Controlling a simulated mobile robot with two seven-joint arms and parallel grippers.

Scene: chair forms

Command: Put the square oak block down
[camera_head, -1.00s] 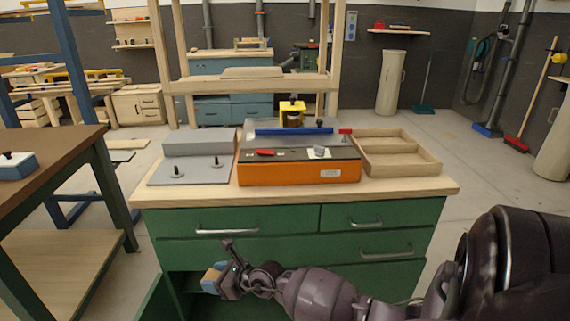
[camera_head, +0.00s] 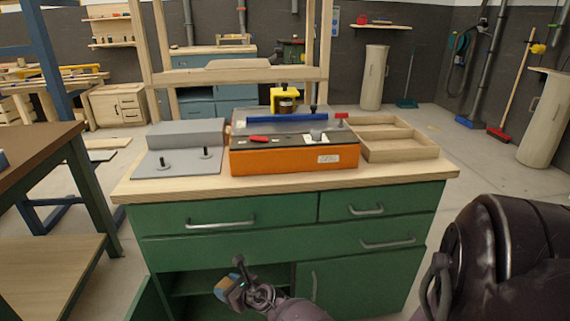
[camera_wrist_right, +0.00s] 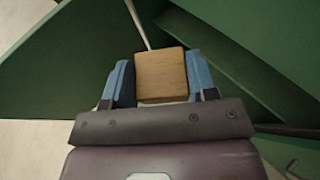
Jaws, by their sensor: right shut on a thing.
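The square oak block (camera_wrist_right: 161,75) is a tan wooden block between the blue fingers of my right gripper (camera_wrist_right: 161,80) in the right wrist view. The right gripper is shut on it. In the head view my right gripper (camera_head: 233,287) is low in front of the green cabinet (camera_head: 290,235), by its open lower left compartment (camera_head: 205,283). Only a small part of the block (camera_head: 222,284) shows there. I cannot tell whether the block touches any surface. My left gripper is not in view.
The wooden bench top (camera_head: 300,186) carries an orange machine (camera_head: 290,160), a grey fixture (camera_head: 180,150) and a divided wooden tray (camera_head: 400,148). The opened green door (camera_head: 150,300) stands at the compartment's left. A brown table (camera_head: 40,150) is at the left.

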